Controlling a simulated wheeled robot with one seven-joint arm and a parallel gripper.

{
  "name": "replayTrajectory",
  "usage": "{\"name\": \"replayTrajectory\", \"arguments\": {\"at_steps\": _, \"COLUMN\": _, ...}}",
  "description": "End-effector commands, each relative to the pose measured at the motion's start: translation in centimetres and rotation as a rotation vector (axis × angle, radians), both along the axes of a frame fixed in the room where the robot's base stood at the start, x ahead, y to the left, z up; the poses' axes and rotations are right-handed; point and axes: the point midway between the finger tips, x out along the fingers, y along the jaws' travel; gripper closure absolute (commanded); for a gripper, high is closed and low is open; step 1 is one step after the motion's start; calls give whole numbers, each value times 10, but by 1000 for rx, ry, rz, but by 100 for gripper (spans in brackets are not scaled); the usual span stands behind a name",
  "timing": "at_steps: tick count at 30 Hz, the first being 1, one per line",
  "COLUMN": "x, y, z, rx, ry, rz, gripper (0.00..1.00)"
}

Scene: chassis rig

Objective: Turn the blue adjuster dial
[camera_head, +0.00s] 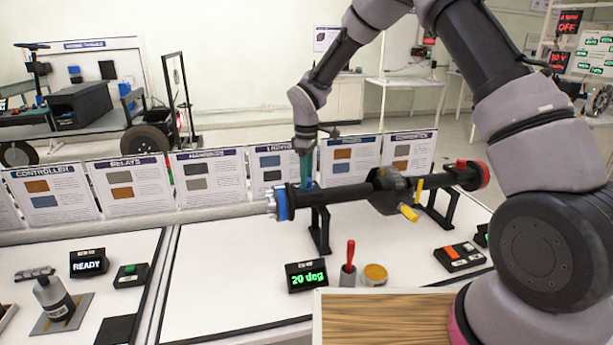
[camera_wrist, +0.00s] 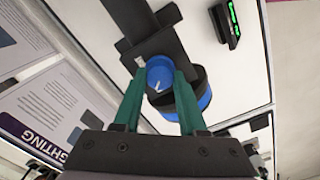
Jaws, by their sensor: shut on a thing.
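The blue adjuster dial (camera_wrist: 159,69) sits on top of a dark horizontal tube and has a white pointer line on its face. In the head view, a small bit of the dial (camera_head: 307,184) shows under my fingertips. My gripper (camera_head: 306,172) points down from above the tube. In the wrist view, the green fingers of my gripper (camera_wrist: 158,80) stand on both sides of the dial, shut on it. A small display (camera_head: 307,277) in front of the tube reads "20 deg" in green.
The dark tube (camera_head: 345,194) rests on black stands, with a blue ring (camera_head: 281,203) at its left end and a red cap at its right. A red-handled tool (camera_head: 350,256) stands upright in front. Info panels (camera_head: 210,178) line the back.

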Motion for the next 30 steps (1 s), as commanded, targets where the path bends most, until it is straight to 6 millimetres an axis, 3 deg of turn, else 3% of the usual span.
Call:
{"name": "replayTrajectory", "arguments": {"at_steps": 12, "x": 0, "y": 0, "z": 1, "rx": 0, "ry": -1, "rz": 221, "gripper": 100}}
{"name": "replayTrajectory", "arguments": {"at_steps": 30, "x": 1, "y": 0, "z": 1, "rx": 1, "ry": -1, "rz": 264, "gripper": 100}}
